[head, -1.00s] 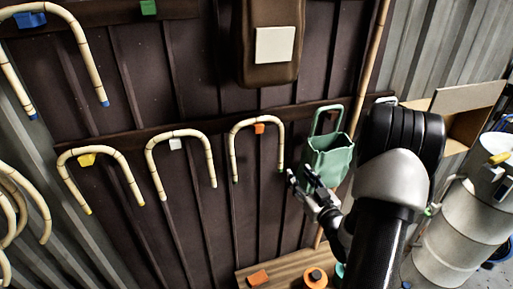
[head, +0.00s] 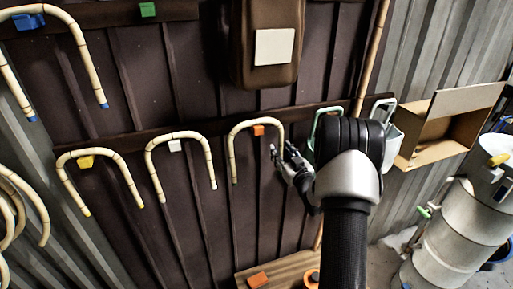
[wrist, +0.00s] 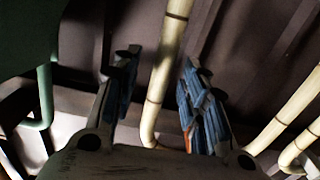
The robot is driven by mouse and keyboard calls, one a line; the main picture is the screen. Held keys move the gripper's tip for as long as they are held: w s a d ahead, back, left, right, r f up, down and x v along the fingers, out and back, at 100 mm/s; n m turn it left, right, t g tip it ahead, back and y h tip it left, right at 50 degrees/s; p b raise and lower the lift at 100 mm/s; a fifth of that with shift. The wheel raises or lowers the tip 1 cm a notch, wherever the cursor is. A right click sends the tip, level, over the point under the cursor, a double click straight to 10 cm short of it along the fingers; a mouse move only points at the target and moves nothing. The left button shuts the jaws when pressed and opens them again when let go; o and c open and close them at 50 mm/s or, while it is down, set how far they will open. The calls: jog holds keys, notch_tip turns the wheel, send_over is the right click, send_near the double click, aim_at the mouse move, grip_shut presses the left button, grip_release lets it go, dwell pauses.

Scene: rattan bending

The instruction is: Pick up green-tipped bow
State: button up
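The green-tipped bow (head: 232,150) is a pale, dark-banded rattan cane bent into an upside-down U. It hangs over an orange peg (head: 258,130) on the wall rail. My gripper (head: 281,150) is at its right leg, below the bend, with that leg's lower end hidden in the head view. In the wrist view a cane leg (wrist: 171,60) shows between the two spread blue-padded fingers (wrist: 160,60), with space on both sides. The gripper is open and holds nothing.
Similar bows hang at left on a yellow peg (head: 86,162) and a white peg (head: 174,146). A green container's handle (head: 318,118) is just right of my gripper, partly behind my arm. An open cardboard box (head: 425,140) is farther right.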

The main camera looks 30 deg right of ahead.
jog(key=shift+w+d, duration=0.1)
jog(key=shift+w, duration=0.6)
jog(key=shift+c, duration=0.4)
grip_shut()
